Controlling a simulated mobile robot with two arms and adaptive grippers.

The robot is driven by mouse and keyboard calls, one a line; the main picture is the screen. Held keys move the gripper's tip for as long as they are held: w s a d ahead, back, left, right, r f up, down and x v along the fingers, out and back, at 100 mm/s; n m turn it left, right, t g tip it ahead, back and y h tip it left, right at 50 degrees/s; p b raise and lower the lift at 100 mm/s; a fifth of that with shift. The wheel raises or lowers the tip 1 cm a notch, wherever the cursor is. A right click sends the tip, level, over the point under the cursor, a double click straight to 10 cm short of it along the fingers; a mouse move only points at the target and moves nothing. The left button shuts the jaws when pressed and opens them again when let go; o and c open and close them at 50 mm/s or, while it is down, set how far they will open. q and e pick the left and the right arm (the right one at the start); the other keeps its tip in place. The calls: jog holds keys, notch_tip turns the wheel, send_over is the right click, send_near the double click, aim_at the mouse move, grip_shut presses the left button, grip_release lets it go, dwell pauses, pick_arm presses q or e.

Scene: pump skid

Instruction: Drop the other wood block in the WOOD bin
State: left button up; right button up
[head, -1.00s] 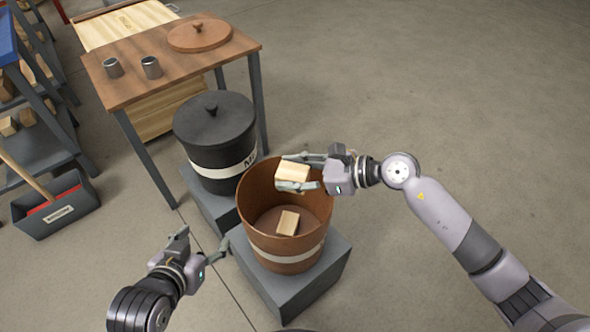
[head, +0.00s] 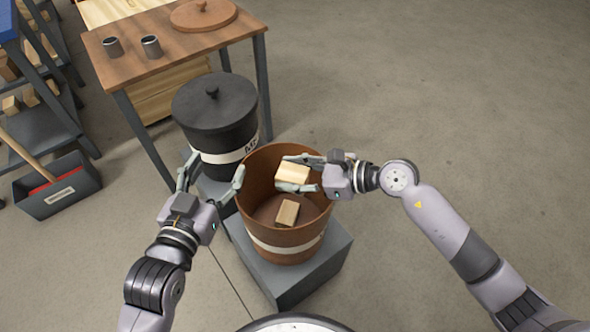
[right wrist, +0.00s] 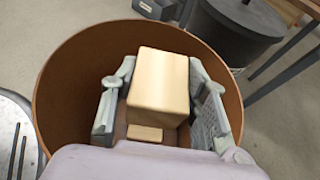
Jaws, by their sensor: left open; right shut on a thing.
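A pale wood block (head: 293,174) is held between the fingers of my right gripper (head: 296,174), over the open mouth of the brown bin (head: 284,245). In the right wrist view this block (right wrist: 158,82) sits between both finger pads, with the bin's rim (right wrist: 62,62) around it. A second wood block (head: 287,213) lies on the bin floor; part of it shows in the right wrist view (right wrist: 145,132). The bin's label cannot be read. My left gripper (head: 211,178) is open and empty, at the bin's left side, in front of the black bin.
A lidded black bin (head: 214,118) stands behind the brown one, both on grey plinths (head: 318,268). A wooden table (head: 190,45) with two metal cups (head: 151,46) and a round brown lid (head: 203,14) stands behind. A grey tray (head: 55,186) is at left. The floor at right is clear.

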jog(key=o, duration=1.2)
jog(key=v, duration=1.2)
